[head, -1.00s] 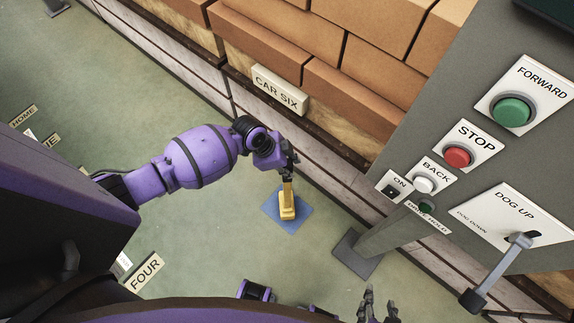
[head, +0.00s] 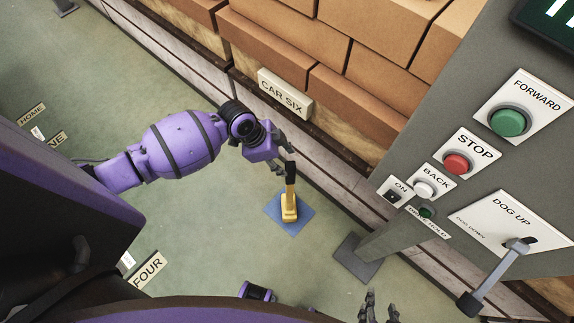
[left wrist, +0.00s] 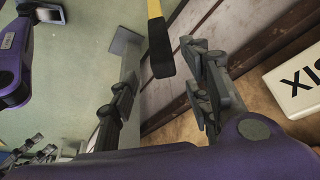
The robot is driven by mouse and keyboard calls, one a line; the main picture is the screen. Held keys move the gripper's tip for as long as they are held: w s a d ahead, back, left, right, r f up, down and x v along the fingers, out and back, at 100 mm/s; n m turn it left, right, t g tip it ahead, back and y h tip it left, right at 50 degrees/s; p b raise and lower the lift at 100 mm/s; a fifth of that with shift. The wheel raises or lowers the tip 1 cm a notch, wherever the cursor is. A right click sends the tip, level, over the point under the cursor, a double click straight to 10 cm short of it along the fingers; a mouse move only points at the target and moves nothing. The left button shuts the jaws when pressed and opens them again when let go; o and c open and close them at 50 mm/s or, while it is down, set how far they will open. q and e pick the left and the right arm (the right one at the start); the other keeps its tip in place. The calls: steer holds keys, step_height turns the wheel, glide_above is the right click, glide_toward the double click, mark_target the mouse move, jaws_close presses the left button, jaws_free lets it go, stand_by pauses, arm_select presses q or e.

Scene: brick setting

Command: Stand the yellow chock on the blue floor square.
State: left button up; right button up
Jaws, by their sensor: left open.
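The yellow chock (head: 290,212) stands on the blue floor square (head: 300,225), its handle with a black upper part pointing up. The chock's base looks within the square's edges. My left gripper (head: 283,160) is open beside the top of the handle, on its left in the head view. In the left wrist view the black and yellow handle (left wrist: 159,45) shows ahead of the spread fingers (left wrist: 160,90), with no finger visibly touching it. The chock's base is out of that view. My right gripper (head: 377,306) is at the bottom edge of the head view, fingers apart and empty.
A brick-loaded car with a CAR SIX plate (head: 285,93) stands behind the square. A grey control panel (head: 425,120) with buttons and a lever is at right, its post on a grey foot plate (head: 357,257) near the square. Green floor at left is mostly clear.

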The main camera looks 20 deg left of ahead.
arm_select(q)
steer(key=s+d+f+n+t, duration=0.25)
steer(key=s+n, duration=0.45)
steer(key=s, duration=0.8)
steer(key=s+a+r+n+t+y, duration=0.1)
steer(key=s+a+n+t+y, duration=0.2)
steer(key=s, duration=1)
steer(key=a+n+y, duration=0.1)
steer(key=a+n, duration=0.1)
steer(key=a, duration=0.1)
steer(key=shift+r+n, duration=0.35)
steer(key=shift+n, duration=0.05)
